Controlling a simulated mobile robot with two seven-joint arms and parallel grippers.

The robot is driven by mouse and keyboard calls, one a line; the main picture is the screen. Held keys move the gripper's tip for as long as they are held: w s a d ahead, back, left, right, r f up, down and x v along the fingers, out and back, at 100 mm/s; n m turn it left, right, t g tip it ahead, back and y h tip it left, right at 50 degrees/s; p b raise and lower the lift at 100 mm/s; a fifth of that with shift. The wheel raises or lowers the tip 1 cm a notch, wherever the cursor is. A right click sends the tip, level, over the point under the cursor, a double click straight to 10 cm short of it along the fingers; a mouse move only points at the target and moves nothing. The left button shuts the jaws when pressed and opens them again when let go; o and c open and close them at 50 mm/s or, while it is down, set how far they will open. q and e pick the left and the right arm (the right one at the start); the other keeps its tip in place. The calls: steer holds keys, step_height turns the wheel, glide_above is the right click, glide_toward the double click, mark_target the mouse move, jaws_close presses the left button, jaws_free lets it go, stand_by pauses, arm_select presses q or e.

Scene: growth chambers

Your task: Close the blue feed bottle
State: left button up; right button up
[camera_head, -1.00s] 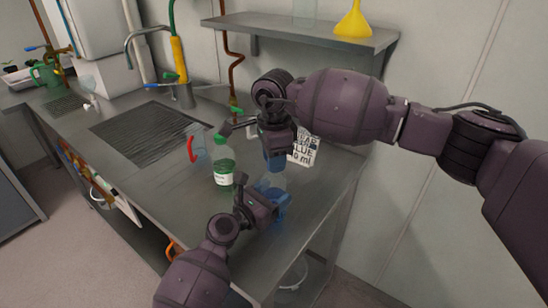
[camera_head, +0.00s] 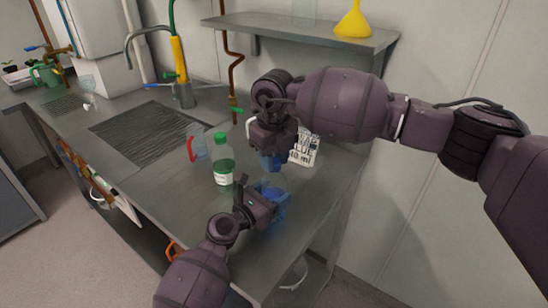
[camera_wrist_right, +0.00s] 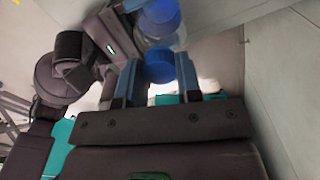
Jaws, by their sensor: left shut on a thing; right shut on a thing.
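The blue feed bottle (camera_head: 272,184) stands near the right end of the steel counter, clear with blue liquid in it. My left gripper (camera_head: 276,205) is shut around its body. My right gripper (camera_head: 270,161) points down just above the bottle's mouth, shut on a blue cap. The right wrist view shows the cap (camera_wrist_right: 159,66) between the two fingers. The bottle (camera_wrist_right: 162,20) shows just beyond it there, roughly in line. In the head view the right fingers mostly hide the cap. I cannot tell whether the cap touches the bottle's neck.
A green bottle (camera_head: 223,163) with a green cap stands just left of the blue bottle. A clear jug with a red handle (camera_head: 191,148) is behind it. A printed white card (camera_head: 304,150) stands behind my right gripper. The steel counter (camera_head: 170,180) is bare front left.

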steer(key=o, duration=1.1)
step_height(320, 180, up, 12)
arm_select(q)
steer(key=o, duration=1.8)
steer(key=v, duration=1.1)
steer(key=shift+w+p, duration=0.1)
steer(key=shift+p, duration=0.2)
arm_select(e)
steer(key=shift+r, duration=0.4)
steer(key=shift+s+a, duration=0.1)
